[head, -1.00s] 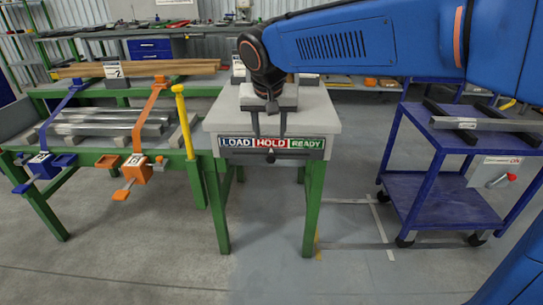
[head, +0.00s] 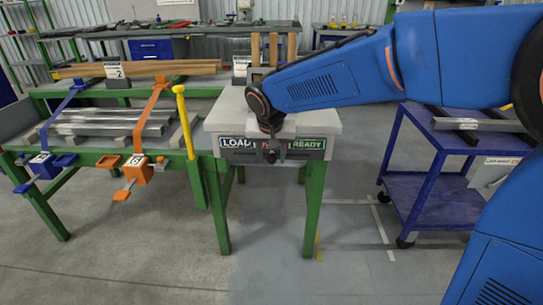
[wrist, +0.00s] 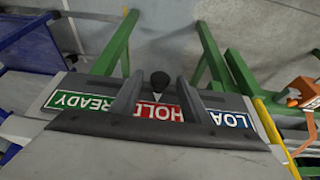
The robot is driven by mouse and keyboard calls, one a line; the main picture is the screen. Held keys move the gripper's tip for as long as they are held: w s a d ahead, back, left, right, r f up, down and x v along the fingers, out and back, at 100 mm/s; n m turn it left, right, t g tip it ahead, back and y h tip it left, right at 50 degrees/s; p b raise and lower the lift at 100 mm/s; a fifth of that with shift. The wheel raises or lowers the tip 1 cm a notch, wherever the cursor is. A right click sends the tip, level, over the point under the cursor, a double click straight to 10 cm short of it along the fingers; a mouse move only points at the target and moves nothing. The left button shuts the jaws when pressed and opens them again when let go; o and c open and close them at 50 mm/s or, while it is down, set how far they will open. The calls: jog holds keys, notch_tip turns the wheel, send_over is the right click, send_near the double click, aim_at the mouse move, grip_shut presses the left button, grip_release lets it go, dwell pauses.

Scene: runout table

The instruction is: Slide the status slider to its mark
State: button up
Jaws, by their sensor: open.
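The status slider's dark round knob (wrist: 160,79) has a white pointer, which lies over the red HOLD field (wrist: 158,111) of the status strip. The green READY field (wrist: 84,103) and the blue LOAD field (wrist: 229,119) are on either side. In the head view the strip (head: 236,143) is on the front of a small grey-topped table, and the knob (head: 271,157) is at its middle. My gripper (wrist: 160,84) is open, with one finger on each side of the knob and visible gaps. My gripper also shows at the strip in the head view (head: 272,151), partly covering HOLD.
A blue cart (head: 440,195) stands to the right. A green bench (head: 105,158) with metal bars and orange and blue clamps is to the left. A yellow post (head: 185,120) stands close to the table's left side. The floor in front is clear.

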aim_at(309, 156)
grip_shut()
jog(key=d, duration=1.1)
jog(key=shift+s+d, duration=0.15)
jog(key=shift+s, duration=0.05)
grip_release()
jog(key=shift+d, duration=0.1)
jog(key=shift+r, duration=0.15)
jog(key=v, duration=1.7)
